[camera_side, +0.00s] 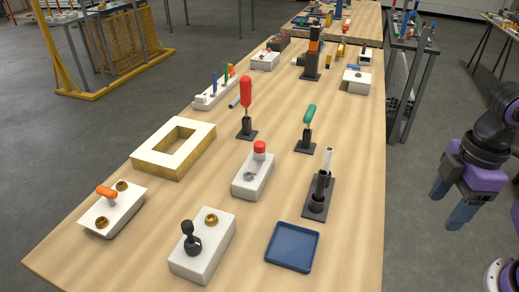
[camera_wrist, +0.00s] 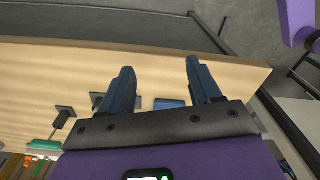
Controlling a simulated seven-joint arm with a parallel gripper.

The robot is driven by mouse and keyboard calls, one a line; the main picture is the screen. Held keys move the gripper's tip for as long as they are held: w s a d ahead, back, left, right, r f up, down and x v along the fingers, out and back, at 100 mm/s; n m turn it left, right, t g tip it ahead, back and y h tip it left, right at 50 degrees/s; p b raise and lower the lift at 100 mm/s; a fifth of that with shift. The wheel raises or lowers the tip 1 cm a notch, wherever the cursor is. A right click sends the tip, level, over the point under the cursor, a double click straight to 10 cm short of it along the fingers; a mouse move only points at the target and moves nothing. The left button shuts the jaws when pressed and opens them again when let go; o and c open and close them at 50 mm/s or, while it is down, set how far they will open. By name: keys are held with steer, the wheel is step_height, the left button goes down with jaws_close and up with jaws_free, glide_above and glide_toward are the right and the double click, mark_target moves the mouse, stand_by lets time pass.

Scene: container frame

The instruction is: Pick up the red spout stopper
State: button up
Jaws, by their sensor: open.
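A short red-capped piece (camera_side: 260,148), which looks like the red spout stopper, stands upright in one end of a white block (camera_side: 243,187) mid-table in the side view. The other end of that block has a small round hole. My gripper (camera_side: 448,207) hangs open and empty off the right edge of the table, well apart from the red piece. Its two blue fingers (camera_wrist: 158,70) also show spread in the wrist view, over the table edge. I cannot make out the red piece in the wrist view.
Around it stand a red-handled tool (camera_side: 246,93), a green-handled tool (camera_side: 309,115), a dark stand with a grey tube (camera_side: 319,192), a hollow wooden frame (camera_side: 155,165), and white blocks with an orange piece (camera_side: 106,191) and black knob (camera_side: 191,242). A blue tray (camera_side: 293,247) lies in front.

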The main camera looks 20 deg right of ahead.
steer(key=w+a+r, duration=0.3)
steer(key=w+a, duration=0.3)
steer(key=w, duration=0.4)
steer(key=w+a+r+m, duration=0.1)
steer(key=w+a+r, duration=0.3)
steer(key=w, duration=0.7)
steer(key=w+a+r, duration=0.2)
steer(key=w+a, duration=0.5)
steer(key=w, duration=0.3)
glide_above(260, 143)
steer(key=shift+t+y, duration=0.3)
steer(key=shift+y, duration=0.1)
steer(key=f, duration=0.7)
steer(key=d+f, duration=0.1)
steer(key=f, duration=0.3)
steer(key=shift+w+f, duration=0.15)
steer(key=shift+f, duration=0.1)
steer(key=shift+a+f, duration=0.25)
steer(key=shift+f, duration=1.05)
steer(key=shift+a+f, duration=0.25)
steer(key=shift+f, duration=1)
jaws_close()
